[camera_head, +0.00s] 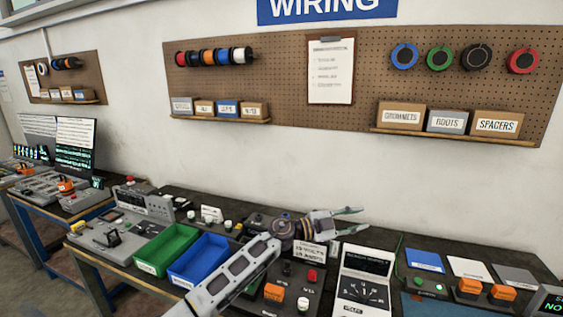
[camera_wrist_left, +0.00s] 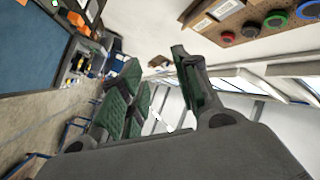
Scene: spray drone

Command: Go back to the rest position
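My left arm comes in from the bottom of the head view and reaches over the workbench. My left gripper (camera_head: 359,219) is at its end, pointing right, above the bench's back part and in front of the wall. Its two fingers are apart with nothing between them. In the left wrist view the green-padded fingers of this gripper (camera_wrist_left: 154,60) also stand apart and empty. My right gripper is in neither view.
The bench carries a green bin (camera_head: 167,248), a blue bin (camera_head: 200,259), a grey control panel (camera_head: 144,203) and a white-faced meter (camera_head: 365,280). Orange-topped blocks (camera_head: 470,286) stand at the right. A pegboard (camera_head: 280,75) with spools and labelled boxes hangs on the wall behind.

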